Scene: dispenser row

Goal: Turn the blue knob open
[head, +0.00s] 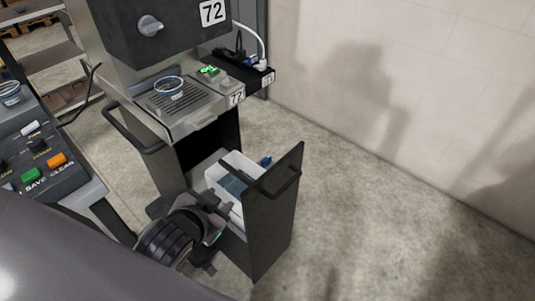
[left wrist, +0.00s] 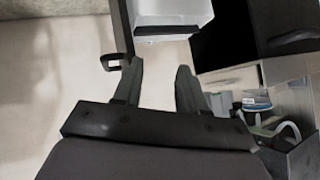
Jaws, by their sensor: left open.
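A small blue part (head: 265,161), which looks like the blue knob, shows at the far side of a white container (head: 236,163). The container sits in a pulled-out dark drawer (head: 276,225) under the dispenser. My left gripper (head: 222,212) is at the near side of the drawer, below and left of the blue part and apart from it. In the left wrist view its two fingers (left wrist: 158,85) are open with nothing between them. The white container (left wrist: 172,14) is beyond the fingertips there. The blue part is not seen in that view. My right gripper is not in view.
Dispenser 72 (head: 123,35) carries a grey knob (head: 150,25). A blue-rimmed cup (head: 168,86) stands on its drip tray (head: 196,112). The drawer front has a dark handle (head: 281,183). A button panel (head: 45,165) is at the left. The floor (head: 370,225) on the right is clear up to the wall.

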